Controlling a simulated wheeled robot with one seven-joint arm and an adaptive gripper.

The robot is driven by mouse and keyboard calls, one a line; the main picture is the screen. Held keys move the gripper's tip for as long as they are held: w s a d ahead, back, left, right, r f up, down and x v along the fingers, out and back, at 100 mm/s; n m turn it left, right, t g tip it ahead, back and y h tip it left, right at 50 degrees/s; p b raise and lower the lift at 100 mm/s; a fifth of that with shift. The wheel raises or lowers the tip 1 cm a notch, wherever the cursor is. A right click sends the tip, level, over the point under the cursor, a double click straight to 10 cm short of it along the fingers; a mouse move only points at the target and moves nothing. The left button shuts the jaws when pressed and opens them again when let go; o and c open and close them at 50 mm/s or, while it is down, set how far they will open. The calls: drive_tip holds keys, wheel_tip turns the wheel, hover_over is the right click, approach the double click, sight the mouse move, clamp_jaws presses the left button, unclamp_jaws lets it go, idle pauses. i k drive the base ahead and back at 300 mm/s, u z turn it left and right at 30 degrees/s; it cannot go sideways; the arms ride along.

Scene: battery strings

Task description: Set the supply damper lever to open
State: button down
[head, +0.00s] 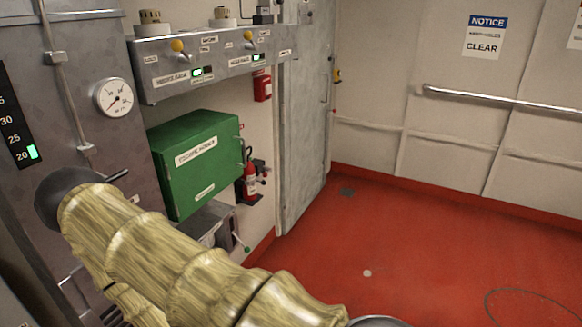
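No label that I can read names the supply damper, so I cannot tell for sure which lever it is. A grey control panel (215,62) on the wall carries a left lever with a yellow knob (178,46) and a right one with a yellow knob (249,36). A small lever with a green knob (247,249) sticks out of a grey box (212,228) low under the green box. A short black rod (118,175) shows just beyond my arm; its base is hidden. My sleeved arm crosses the lower left. My gripper is not visible.
A green box (196,160) juts from the wall beside a round gauge (115,98). A red extinguisher (250,185) hangs near the grey door (303,130). A handrail (500,100) runs along the right wall. The red floor (400,240) is largely clear.

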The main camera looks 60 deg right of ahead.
sight(246, 249)
drive_tip(key=z, duration=1.65)
drive_tip(key=k, duration=0.35)
drive_tip(key=u, duration=0.5)
drive_tip(key=i, duration=1)
drive_tip(key=z, duration=0.15)
